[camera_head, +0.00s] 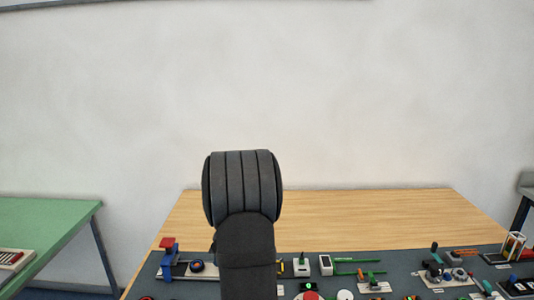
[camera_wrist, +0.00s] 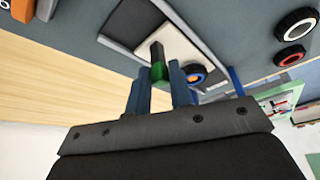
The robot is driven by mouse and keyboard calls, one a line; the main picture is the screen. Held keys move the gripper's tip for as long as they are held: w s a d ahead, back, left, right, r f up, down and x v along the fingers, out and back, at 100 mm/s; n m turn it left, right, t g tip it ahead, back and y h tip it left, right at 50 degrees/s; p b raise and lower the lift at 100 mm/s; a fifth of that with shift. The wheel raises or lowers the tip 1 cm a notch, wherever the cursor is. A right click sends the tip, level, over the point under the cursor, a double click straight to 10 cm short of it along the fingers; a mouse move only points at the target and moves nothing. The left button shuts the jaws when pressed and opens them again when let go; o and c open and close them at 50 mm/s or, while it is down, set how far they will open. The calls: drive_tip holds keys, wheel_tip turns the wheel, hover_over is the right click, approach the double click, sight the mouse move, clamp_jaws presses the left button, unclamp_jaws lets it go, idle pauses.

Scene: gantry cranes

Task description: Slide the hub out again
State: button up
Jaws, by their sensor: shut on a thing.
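In the wrist view my gripper (camera_wrist: 160,90) has its two blue fingers closed around a small green piece (camera_wrist: 158,73) with a dark bar (camera_wrist: 156,50) above it in the picture. They are over a pale plate (camera_wrist: 183,40) on a grey and dark base. A black wheel with an orange ring and a blue centre (camera_wrist: 196,74) is just right of the right finger. It also shows in the head view (camera_head: 197,266). The pictures do not make plain which piece is the hub. In the head view my arm hides my gripper and the green piece.
A blue stand with a red top (camera_head: 168,257) is left of the wheel. Several small devices crowd the grey mat right of my arm, among them a white box (camera_head: 301,266). The wooden table (camera_head: 350,215) behind the mat is bare. A green table (camera_head: 45,225) stands at left.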

drive_tip(key=shift+d, duration=1.65)
drive_tip(key=o, duration=0.7)
wheel_tip(320, 180, up, 7)
drive_tip(key=shift+f, duration=0.1)
drive_tip(key=f, duration=0.4)
drive_tip(key=a+f, duration=0.1)
drive_tip(key=f, duration=0.2)
drive_tip(key=shift+a+r, duration=0.1)
drive_tip(key=shift+a, duration=0.35)
